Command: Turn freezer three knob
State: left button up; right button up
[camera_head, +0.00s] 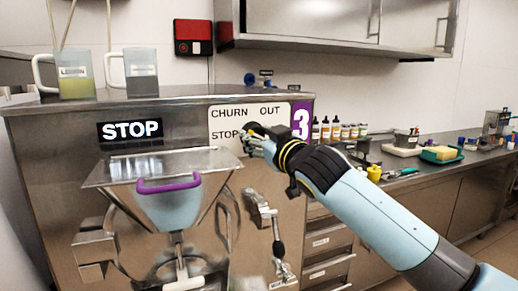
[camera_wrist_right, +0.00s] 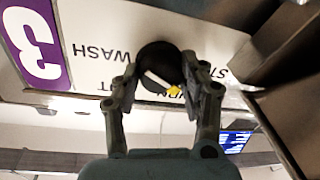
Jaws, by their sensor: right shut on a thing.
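Freezer three (camera_head: 60,150) is a steel machine with a purple "3" label (camera_head: 302,121) and a lit "STOP" display (camera_head: 130,130). Its white dial plate (camera_head: 232,112) reads CHURN, OUT and STOP in the head view. The dark round knob (camera_wrist_right: 157,62) with a yellow mark shows in the right wrist view, on the plate with WASH also readable. My right gripper (camera_head: 252,138) reaches the plate from the right. In the wrist view its fingers (camera_wrist_right: 160,92) are shut on the knob, one on each side. The gripper hides most of the knob in the head view. My left gripper is not in view.
Two pitchers (camera_head: 75,78) (camera_head: 141,72) stand on top of the freezer. A counter at right holds several bottles (camera_head: 335,129) and a yellow-green sponge tray (camera_head: 440,154). Cabinets (camera_head: 320,25) hang above.

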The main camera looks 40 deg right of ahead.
jog(key=m+b, duration=0.3)
jog(key=m, duration=0.1)
jog(key=shift+f+b, duration=0.1)
jog(key=shift+b, duration=0.2)
jog(key=shift+m+t+h+b, duration=0.35)
jog(key=shift+m+b, duration=0.4)
jog(key=shift+m, duration=0.55)
jog(key=shift+r, duration=0.2)
jog(key=o, duration=1.2)
jog(key=shift+w+f, duration=0.1)
jog(key=shift+w, duration=0.05)
jog(key=shift+c, duration=0.2)
jog(key=v, duration=1.2)
